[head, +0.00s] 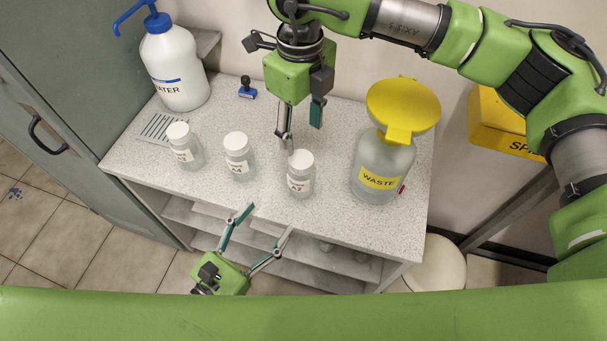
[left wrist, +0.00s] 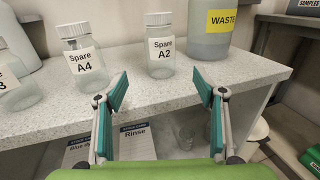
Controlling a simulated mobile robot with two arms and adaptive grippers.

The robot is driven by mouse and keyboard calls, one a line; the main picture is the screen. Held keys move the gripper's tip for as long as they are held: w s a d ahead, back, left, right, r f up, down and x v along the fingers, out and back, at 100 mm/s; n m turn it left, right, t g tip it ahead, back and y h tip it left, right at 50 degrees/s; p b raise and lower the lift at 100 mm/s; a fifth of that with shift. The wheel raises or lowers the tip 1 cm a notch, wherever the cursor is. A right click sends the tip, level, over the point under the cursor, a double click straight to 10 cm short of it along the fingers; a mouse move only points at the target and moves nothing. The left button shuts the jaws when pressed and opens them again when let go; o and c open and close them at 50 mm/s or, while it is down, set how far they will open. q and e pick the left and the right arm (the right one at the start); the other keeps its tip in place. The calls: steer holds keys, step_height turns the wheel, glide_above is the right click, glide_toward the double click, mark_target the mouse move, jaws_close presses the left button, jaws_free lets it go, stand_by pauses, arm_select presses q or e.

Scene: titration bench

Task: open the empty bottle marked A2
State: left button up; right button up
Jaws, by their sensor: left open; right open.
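The bottle marked A2 (head: 301,177) stands upright on the bench, clear and with a white cap (head: 301,158) on it. In the left wrist view the A2 bottle (left wrist: 160,55) stands beyond the fingers, with its label facing the camera. My left gripper (head: 268,217) is open and empty in front of the bench's front edge, apart from the bottle. It also shows in the left wrist view (left wrist: 168,90). My right gripper (head: 301,120) is open and empty, pointing down above and behind the A2 bottle. I cannot tell whether its fingers touch anything.
The A4 bottle (head: 239,160) and another capped bottle (head: 184,148) stand to the left of A2. The waste container (head: 381,170) with its yellow funnel stands close on the right. A water bottle (head: 175,70) is at the back left. Shelves lie below the bench top (head: 225,195).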

mark_target(293, 188)
arm_select(q)
steer(key=x, duration=1.3)
steer(key=shift+w+d, duration=0.15)
steer(key=shift+w, duration=0.05)
arm_select(e)
steer(key=shift+a, duration=0.1)
